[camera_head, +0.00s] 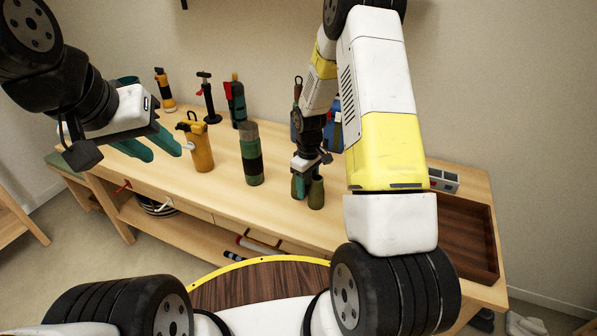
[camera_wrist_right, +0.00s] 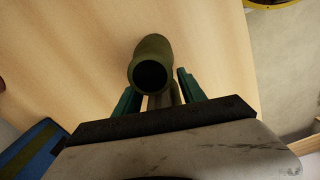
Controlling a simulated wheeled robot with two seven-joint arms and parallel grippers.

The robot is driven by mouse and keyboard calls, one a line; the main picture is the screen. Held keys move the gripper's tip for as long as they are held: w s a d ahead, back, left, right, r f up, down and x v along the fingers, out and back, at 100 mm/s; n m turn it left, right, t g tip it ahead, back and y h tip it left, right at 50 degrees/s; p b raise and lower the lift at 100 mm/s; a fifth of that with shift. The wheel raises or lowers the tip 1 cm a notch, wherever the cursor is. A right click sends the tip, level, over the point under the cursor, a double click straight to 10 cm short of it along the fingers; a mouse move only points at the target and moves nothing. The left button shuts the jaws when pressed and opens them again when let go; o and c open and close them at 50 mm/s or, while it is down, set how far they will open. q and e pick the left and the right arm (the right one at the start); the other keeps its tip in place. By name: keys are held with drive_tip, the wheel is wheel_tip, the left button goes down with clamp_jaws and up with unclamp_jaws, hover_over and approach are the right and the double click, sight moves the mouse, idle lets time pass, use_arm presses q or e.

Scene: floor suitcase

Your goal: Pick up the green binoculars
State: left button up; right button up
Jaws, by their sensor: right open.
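The green binoculars (camera_head: 316,194) stand on the wooden table, partly hidden by my right gripper (camera_head: 304,182). In the right wrist view, a dark green barrel of the binoculars (camera_wrist_right: 152,60) points its round dark end at the camera. The two teal fingers of my right gripper (camera_wrist_right: 158,92) are spread on either side of it, with a gap showing at each side. I cannot tell whether either finger touches it. My left gripper (camera_head: 150,147) is open and empty, at the left above the table.
A green-black bottle (camera_head: 251,155) and an orange flask (camera_head: 199,146) stand left of the binoculars. More items stand along the back, including a black pump-like tool (camera_head: 208,100). A brown wooden tray (camera_head: 460,235) lies at the right end. A blue item (camera_wrist_right: 28,150) shows in the right wrist view.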

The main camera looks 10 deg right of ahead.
drive_tip(key=shift+f, duration=0.1)
drive_tip(key=shift+c, duration=0.5)
clamp_jaws()
idle(0.9)
